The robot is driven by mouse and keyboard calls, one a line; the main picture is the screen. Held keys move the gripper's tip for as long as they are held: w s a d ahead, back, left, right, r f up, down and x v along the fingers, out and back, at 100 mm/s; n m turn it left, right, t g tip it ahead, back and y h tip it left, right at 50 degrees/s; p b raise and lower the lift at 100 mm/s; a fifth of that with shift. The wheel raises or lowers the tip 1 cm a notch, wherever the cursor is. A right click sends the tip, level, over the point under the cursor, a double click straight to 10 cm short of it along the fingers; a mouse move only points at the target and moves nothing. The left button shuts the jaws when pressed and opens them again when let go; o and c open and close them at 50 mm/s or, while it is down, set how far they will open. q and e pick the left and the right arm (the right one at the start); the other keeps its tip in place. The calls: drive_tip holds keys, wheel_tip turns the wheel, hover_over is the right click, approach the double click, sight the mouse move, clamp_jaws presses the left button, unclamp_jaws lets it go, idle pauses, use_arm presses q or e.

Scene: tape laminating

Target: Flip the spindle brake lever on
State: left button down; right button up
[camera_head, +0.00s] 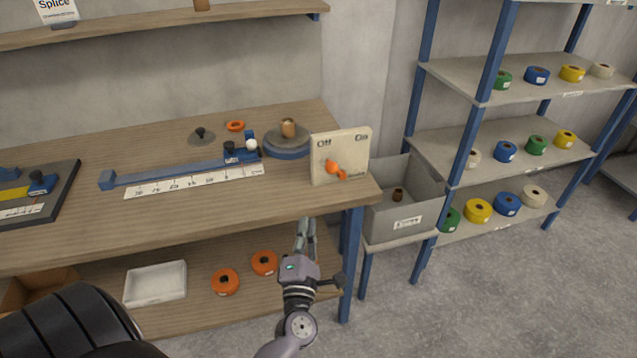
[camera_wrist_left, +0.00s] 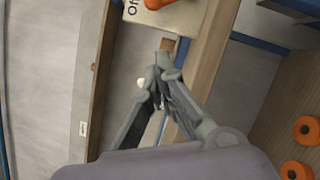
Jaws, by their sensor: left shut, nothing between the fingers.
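In the left wrist view the panel (camera_wrist_left: 190,14) and the lever (camera_wrist_left: 158,4) are cut off by the top edge. My left gripper (camera_head: 305,222) is shut and empty, in front of the table edge, below and left of the lever and apart from it. The fingers also show in the wrist view (camera_wrist_left: 161,72). My right gripper is not in view.
The wooden table (camera_head: 70,226) has its front edge just behind my left gripper. A spindle disc (camera_head: 288,150) stands left of the panel, near a blue ruler bar (camera_head: 160,178). A grey bin (camera_head: 405,220) stands right of the table. Orange rolls (camera_head: 225,282) lie on the lower shelf.

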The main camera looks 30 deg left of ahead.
sight(336, 171)
use_arm(q)
drive_tip(key=shift+w+d+r+p+x, duration=0.2)
drive_tip(key=shift+d+p+x, duration=0.3)
drive_tip(key=shift+x, duration=1.5)
drive_tip(key=shift+w+d+r+p+x, duration=0.25)
drive_tip(key=shift+p+x, duration=0.35)
drive_tip(key=shift+x, duration=1.45)
drive_tip(key=shift+w+d+r+p+x, duration=0.2)
drive_tip(key=shift+d+p+x, duration=0.3)
drive_tip(key=shift+x, duration=1.5)
drive_tip(key=shift+a, duration=0.1)
